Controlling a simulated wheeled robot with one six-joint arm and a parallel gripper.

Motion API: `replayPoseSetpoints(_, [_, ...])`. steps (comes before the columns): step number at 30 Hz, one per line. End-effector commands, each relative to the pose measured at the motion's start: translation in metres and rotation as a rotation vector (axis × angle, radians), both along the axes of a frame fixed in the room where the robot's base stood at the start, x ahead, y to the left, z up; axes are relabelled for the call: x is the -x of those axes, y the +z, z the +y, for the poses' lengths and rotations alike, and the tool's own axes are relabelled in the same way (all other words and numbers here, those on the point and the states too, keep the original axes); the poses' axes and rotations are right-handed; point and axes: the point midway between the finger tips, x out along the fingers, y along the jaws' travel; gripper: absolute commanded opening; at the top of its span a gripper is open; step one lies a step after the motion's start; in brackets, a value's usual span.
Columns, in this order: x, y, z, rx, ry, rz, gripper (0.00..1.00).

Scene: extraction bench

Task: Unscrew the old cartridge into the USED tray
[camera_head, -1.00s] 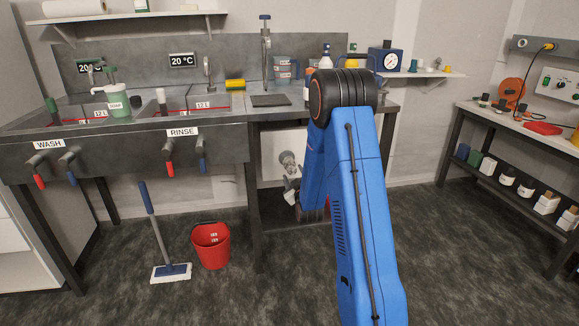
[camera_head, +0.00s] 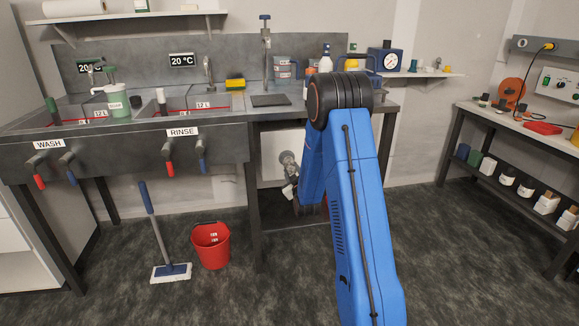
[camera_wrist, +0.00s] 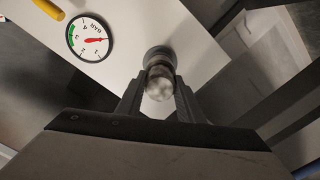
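In the wrist view the old cartridge, seen end-on as a round mottled pale-grey thing (camera_wrist: 160,85), sits below a grey round fitting (camera_wrist: 157,57) on a white panel (camera_wrist: 190,28). The two dark fingers of my gripper (camera_wrist: 160,98) stand on either side of it; I cannot tell if they touch it. In the head view the panel (camera_head: 270,152) is under the bench, with a grey round part (camera_head: 287,158) showing on it. My blue arm hides much of this area. I see no tray that I can read as USED.
A red bucket (camera_head: 211,247) and a mop (camera_head: 171,271) stand on the floor left of my arm. The bench leg (camera_head: 254,215) is close left. A side table (camera_head: 520,125) stands right, with open floor between.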

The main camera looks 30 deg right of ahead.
Motion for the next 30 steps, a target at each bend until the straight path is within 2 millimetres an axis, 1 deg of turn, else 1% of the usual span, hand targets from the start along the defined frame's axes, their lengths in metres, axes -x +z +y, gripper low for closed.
replayPoseSetpoints(30, [0.021, 0.000, 0.006, 0.000, 0.001, -0.001, 0.02])
